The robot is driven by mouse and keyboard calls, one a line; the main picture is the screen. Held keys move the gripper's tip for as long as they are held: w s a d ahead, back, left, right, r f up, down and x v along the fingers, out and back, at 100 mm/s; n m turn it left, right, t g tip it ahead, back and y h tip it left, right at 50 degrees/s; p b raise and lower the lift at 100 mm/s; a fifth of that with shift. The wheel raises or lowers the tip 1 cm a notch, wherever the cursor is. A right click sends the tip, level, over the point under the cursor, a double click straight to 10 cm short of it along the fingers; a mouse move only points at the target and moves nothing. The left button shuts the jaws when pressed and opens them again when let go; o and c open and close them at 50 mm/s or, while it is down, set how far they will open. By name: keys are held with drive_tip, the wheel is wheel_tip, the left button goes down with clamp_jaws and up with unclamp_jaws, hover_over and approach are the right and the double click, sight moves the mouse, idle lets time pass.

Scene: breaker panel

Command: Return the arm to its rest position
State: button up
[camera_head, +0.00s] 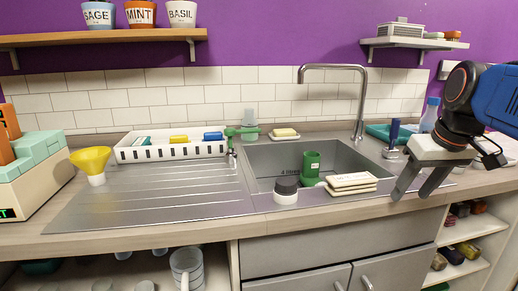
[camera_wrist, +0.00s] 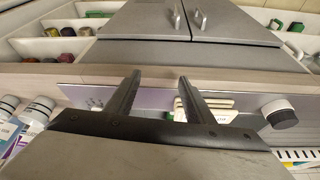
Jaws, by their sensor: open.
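My gripper (camera_head: 411,192) hangs at the right end of the sink counter, fingers pointing down and apart, with nothing between them. The blue and black arm (camera_head: 492,100) comes in from the right edge. In the wrist view my gripper (camera_wrist: 160,78) shows two spread dark fingers over the counter's front edge, with the cabinet doors beyond. The stacked cream bars (camera_head: 352,183) lie on the sink's front rim, left of the gripper in the head view and apart from it.
A green mug-like container (camera_head: 311,165) and a dark-lidded white jar (camera_head: 285,190) are near the sink's (camera_head: 330,158) front. A tall faucet (camera_head: 360,100) stands behind. A blue-handled brush (camera_head: 392,138) and bottle (camera_head: 430,115) are close to the arm. The drainboard (camera_head: 150,197) is mostly clear.

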drive_tip(key=s+a+f, duration=0.3)
drive_tip(key=s+f, duration=0.3)
drive_tip(key=f, duration=0.3)
drive_tip(key=s+a+f, duration=0.3)
drive_tip(key=s+f, duration=0.4)
drive_tip(key=f, duration=0.3)
drive_tip(key=shift+a+f+m, duration=0.15)
drive_tip(key=shift+a+m, duration=0.05)
drive_tip(key=shift+m, duration=0.2)
